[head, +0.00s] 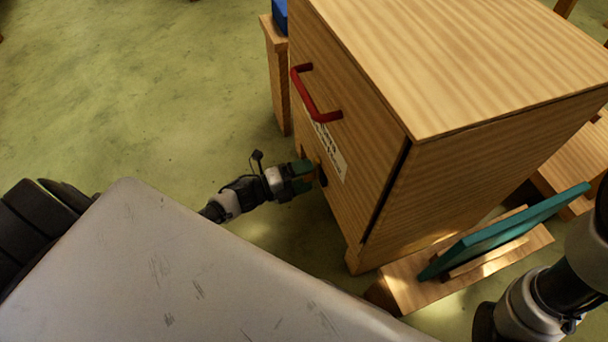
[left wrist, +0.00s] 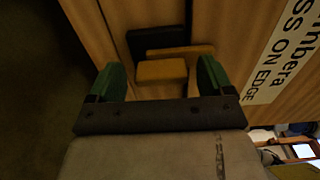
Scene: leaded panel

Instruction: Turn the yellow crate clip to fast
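The wooden crate (head: 480,60) stands at the upper right of the head view, with a red handle (head: 316,95) and a white label (head: 329,150) on its front face. The yellow clip (left wrist: 162,70) shows in the left wrist view, in front of a dark plate (left wrist: 155,40) on the crate face. My left gripper (head: 303,178) is at the crate face, below the label. In the left wrist view its green fingers (left wrist: 162,82) are apart, one on each side of the clip, with gaps visible. My right arm is at the lower right of the head view; its gripper is out of frame.
A teal panel (head: 505,230) leans in a wooden rack (head: 405,288) to the right of the crate. A blue object (head: 280,14) sits on a wooden stand (head: 276,70) behind the crate. The green floor at left is clear.

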